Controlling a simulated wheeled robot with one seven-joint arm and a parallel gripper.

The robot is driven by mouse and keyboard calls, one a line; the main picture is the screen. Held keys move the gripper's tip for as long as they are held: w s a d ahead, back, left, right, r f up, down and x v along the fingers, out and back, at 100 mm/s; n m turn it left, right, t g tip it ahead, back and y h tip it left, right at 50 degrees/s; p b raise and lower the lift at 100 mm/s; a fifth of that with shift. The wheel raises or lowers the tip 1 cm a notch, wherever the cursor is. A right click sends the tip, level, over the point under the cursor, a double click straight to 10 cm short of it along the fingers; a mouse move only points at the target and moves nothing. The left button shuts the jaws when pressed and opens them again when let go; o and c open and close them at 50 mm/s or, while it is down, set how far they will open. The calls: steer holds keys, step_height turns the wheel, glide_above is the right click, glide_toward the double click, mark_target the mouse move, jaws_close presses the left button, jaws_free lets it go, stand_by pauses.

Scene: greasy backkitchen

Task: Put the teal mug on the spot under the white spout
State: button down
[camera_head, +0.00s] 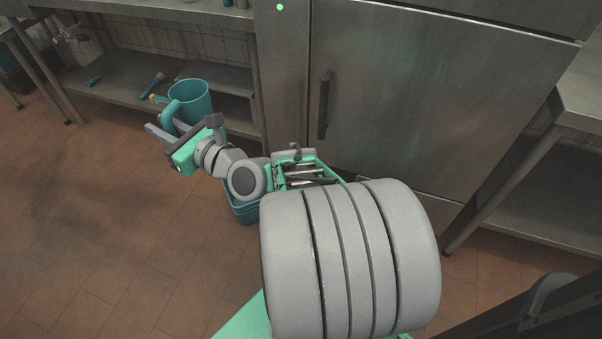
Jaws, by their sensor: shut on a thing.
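The teal mug (193,97) is at the upper left of the head view, upright or nearly so, with its open top facing up. Its handle is on the left side. My gripper (173,127) is shut on the mug at the handle side, and the fingers partly cover its lower part. The mug appears in front of a low metal shelf; I cannot tell its exact height.
A metal shelf (120,88) with small tools stands behind the mug. A large steel cabinet (430,90) with a dark handle fills the middle. A metal table (585,95) stands right. Tiled floor (80,240) is clear at left.

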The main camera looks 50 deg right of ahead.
step_height(320, 180, down, 12)
steer(key=a+n+y+b, duration=0.1)
steer(key=a+y+b, duration=0.15)
steer(key=b, duration=0.95)
steer(key=w+d+f+m+h+p, duration=0.1)
steer(key=w+d+f+h, duration=0.2)
steer(key=w+d+f, duration=0.35)
steer(key=w+d+f+m+h+p, duration=0.15)
steer(key=w+d+f, duration=0.25)
steer(key=d+f, duration=0.55)
steer(key=s+d+f+m+h, duration=0.1)
steer(key=s+d+f+h, duration=0.1)
steer(key=f, duration=1.2)
steer(key=s+d+f+m+h, duration=0.1)
steer(key=s+f+m+h, duration=0.1)
steer(key=f, duration=1.1)
steer(key=s+d+r+m+g+h+b, duration=0.15)
steer(key=d+h, duration=0.25)
steer(key=d, duration=1.1)
steer(key=d+r+m+g+h, duration=0.1)
steer(key=d+r+m+h, duration=0.2)
steer(key=d, duration=1.3)
step_height(320, 180, down, 6)
steer(key=b, duration=0.4)
steer(key=shift+s+a+f, duration=0.1)
steer(key=shift+a+f, duration=0.05)
steer(key=shift+f, duration=0.25)
